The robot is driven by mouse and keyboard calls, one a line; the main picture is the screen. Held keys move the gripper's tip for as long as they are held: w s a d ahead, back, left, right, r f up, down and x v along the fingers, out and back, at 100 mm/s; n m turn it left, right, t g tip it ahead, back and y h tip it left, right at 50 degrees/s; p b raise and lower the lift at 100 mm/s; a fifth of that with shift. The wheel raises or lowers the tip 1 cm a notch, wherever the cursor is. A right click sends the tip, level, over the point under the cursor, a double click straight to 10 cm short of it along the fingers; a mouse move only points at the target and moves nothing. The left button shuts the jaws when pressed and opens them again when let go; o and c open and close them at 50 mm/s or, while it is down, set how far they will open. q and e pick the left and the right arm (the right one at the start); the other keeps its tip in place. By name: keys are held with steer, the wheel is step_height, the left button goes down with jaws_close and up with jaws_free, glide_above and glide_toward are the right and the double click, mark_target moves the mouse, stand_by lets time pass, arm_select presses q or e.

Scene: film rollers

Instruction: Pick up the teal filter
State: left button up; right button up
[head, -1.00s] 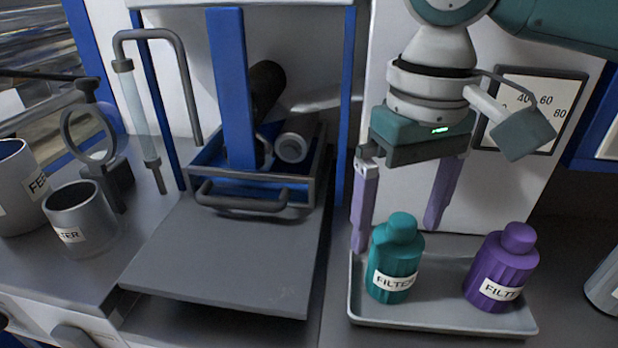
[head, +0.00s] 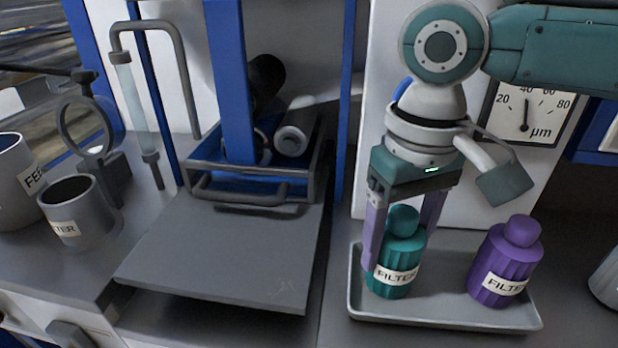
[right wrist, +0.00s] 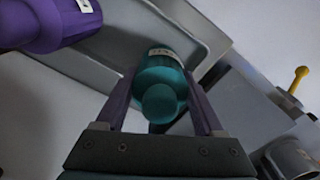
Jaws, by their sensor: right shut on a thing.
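The teal filter (head: 399,262) stands upright in the left part of the grey tray (head: 440,318). My right gripper (head: 398,250) has come down over it, with one purple finger on each side, and is shut on it. The right wrist view shows the teal filter (right wrist: 162,85) between the two fingers (right wrist: 160,100). The filter still appears to be in the tray. My left gripper is not in view.
A purple filter (head: 505,262) stands in the same tray to the right, apart from my gripper. A dial gauge (head: 528,112) is on the wall behind. A flat grey plate (head: 225,260) and a blue frame (head: 232,90) are to the left.

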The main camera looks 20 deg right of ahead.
steer(key=c, duration=0.5)
steer(key=shift+r, duration=0.1)
steer(key=shift+c, duration=0.2)
